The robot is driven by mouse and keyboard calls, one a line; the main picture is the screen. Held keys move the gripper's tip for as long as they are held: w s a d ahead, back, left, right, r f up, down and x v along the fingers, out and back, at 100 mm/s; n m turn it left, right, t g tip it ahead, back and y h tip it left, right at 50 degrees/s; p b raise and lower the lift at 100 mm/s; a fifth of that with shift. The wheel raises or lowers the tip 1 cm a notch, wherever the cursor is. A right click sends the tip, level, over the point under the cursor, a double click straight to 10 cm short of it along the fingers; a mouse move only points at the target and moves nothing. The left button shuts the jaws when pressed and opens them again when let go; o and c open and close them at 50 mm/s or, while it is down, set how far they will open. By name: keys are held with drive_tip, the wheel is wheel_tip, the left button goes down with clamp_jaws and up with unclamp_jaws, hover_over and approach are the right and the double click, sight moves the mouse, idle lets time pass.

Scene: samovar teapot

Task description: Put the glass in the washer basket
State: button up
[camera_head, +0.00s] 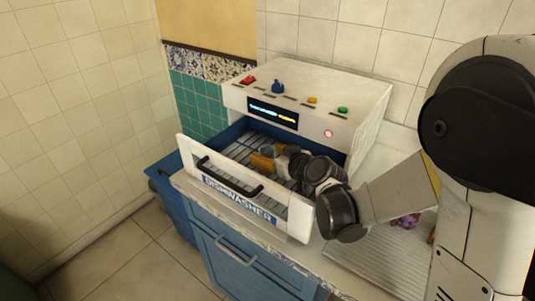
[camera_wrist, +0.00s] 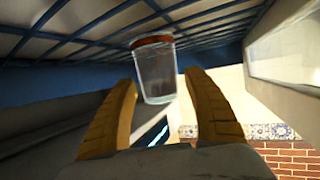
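The clear glass (camera_wrist: 154,75) with an orange-red band at one end shows in the wrist view, its banded end against the wire rack. It lies just beyond and between the fingertips of my gripper (camera_wrist: 161,82). The two yellow fingers are spread, with a visible gap between the glass and the right finger. In the head view my gripper (camera_head: 272,156) is low inside the pulled-out washer basket (camera_head: 222,157), and the glass is hard to make out there. The basket is a wire rack in the white drawer marked DISHWASHER (camera_head: 237,200).
The white dishwasher body (camera_head: 315,105) with coloured knobs stands right behind the drawer. The drawer walls close in around my gripper. A ribbed draining surface (camera_head: 375,265) with a small purple thing (camera_head: 405,221) lies to the right. A blue cabinet (camera_head: 240,255) is below.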

drive_tip(key=shift+r, duration=0.2)
drive_tip(key=p+v, duration=0.4)
drive_tip(key=v, duration=0.8)
idle(0.8)
